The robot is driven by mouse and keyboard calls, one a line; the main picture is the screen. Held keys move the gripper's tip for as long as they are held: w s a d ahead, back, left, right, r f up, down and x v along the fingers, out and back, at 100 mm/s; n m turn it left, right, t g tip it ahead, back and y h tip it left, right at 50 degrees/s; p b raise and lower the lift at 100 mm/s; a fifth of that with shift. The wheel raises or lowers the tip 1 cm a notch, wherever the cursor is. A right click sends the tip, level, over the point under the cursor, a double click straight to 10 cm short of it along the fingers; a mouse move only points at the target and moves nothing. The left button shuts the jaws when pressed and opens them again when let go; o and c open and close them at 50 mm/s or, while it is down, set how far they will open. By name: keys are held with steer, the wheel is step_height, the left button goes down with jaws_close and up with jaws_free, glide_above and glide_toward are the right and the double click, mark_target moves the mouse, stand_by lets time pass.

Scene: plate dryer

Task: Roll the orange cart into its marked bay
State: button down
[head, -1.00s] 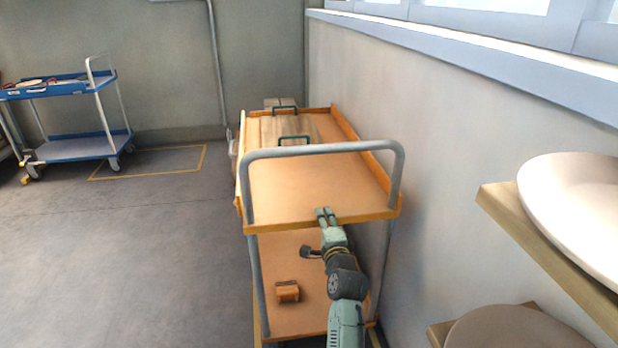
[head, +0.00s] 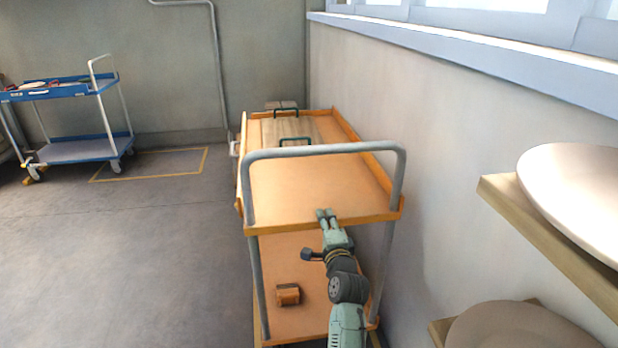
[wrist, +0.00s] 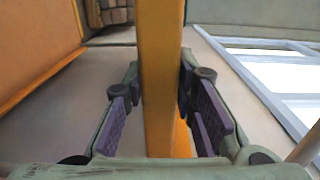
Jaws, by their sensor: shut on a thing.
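The orange cart (head: 310,185) stands along the right wall, with a grey push handle (head: 325,150) at its near end and two shelves. My gripper (head: 325,214) is shut on the near orange rim of its top shelf, right of the middle. In the wrist view, the orange rim (wrist: 161,80) runs between the two dark finger pads of my gripper (wrist: 165,112). A yellow-outlined bay (head: 150,177) is marked on the floor at the back left and looks empty. The cart's wheels are hidden.
A blue cart (head: 75,150) stands left of the outlined bay. A small wooden block (head: 288,294) lies on the orange cart's lower shelf. Shelves with pale plates (head: 580,205) jut out at the right. The floor (head: 150,265) left of the cart is clear.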

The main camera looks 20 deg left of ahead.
steer(key=shift+d+r, duration=0.1)
steer(key=shift+r, duration=0.2)
steer(key=c, duration=1.6)
jaws_free()
steer(key=o, duration=0.3)
steer(key=shift+f, duration=0.2)
steer(key=shift+f+b, duration=0.15)
steer(key=shift+b, duration=0.15)
steer(key=shift+s, duration=0.15)
steer(key=p+v, duration=0.1)
steer(key=v, duration=1.1)
steer(key=shift+p, duration=0.4)
